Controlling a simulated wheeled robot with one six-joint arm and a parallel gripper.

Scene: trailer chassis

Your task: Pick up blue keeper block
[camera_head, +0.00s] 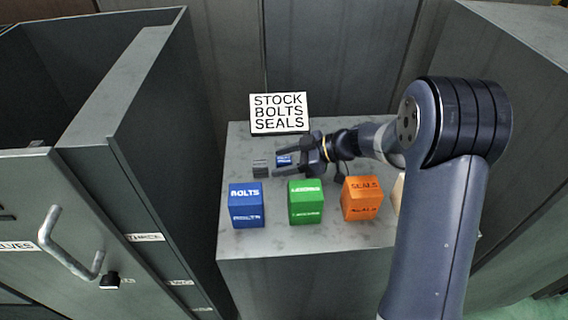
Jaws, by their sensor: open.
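A small blue block (284,160) with a pale label lies on the grey table top, below the sign. My gripper (276,164) reaches in from the right with its fingers open and pointing left. The small blue block shows between the two fingers in this view. I cannot tell whether the fingers are at its height or above it, or whether they touch it. A larger blue cube (246,205) marked BOLTS stands nearer the front left of the table.
A small dark grey block (260,168) lies just left of the fingers. A green cube (307,202) and an orange cube (361,199) marked SEALS stand along the front. A white sign (279,113) stands at the back. Grey cabinets flank the table (300,240).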

